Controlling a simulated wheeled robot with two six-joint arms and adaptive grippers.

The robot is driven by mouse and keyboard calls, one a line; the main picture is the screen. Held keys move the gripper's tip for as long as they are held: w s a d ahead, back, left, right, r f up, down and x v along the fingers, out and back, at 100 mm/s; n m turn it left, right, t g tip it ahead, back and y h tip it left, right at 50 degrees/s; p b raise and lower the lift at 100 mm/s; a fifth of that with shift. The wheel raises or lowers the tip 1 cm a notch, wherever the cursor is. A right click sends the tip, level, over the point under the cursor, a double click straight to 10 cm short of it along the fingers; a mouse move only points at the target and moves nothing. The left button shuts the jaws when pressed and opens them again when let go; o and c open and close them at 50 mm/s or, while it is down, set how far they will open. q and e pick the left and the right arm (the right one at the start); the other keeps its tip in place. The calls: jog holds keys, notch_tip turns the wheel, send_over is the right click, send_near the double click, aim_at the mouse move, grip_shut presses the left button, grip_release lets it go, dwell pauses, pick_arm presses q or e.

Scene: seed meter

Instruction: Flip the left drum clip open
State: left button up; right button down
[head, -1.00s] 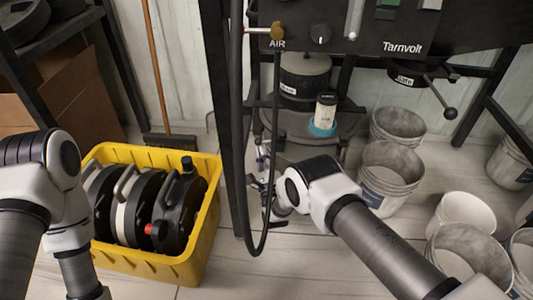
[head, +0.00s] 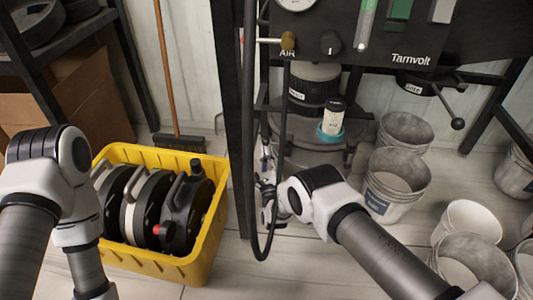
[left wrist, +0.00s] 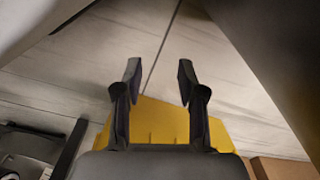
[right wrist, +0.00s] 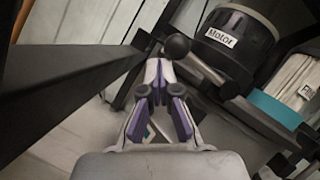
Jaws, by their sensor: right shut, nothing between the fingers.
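The drum unit (head: 313,88) stands under the Tarnvolt panel in the head view. In the right wrist view its black motor housing (right wrist: 240,43) bears the label "Motor". A metal lever with a black ball knob (right wrist: 176,46) sticks out beside it; I cannot tell for sure that it is the left clip. My right gripper (head: 263,160) is left of the drum, behind the black hose. Its purple-padded fingertips (right wrist: 158,72) are shut and empty, just below the knob in the picture. My left gripper (left wrist: 157,75) is open and empty above the floor and yellow crate.
The yellow crate (head: 213,230) holds several black discs at left. A black post (head: 236,120) and a hanging hose (head: 249,200) stand close to my right gripper. Grey buckets (head: 395,180) crowd the right. A turquoise-banded jar (head: 331,118) sits beside the drum.

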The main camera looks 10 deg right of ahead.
jog(key=shift+a+r, duration=0.15)
jog(key=shift+r, duration=0.05)
pick_arm(q)
notch_tip(320, 180, down, 4)
jog(key=b, duration=0.4)
jog(key=r+p, duration=0.2)
jog(key=d+r+p, duration=0.1)
jog(key=r+p, duration=0.1)
jog(key=shift+r, duration=0.2)
pick_arm(e)
jog(key=s+a+f, duration=0.1)
jog(key=s+f, duration=0.7)
jog(key=shift+a+f, duration=0.15)
jog(key=shift+f, duration=0.15)
jog(key=shift+s, duration=0.1)
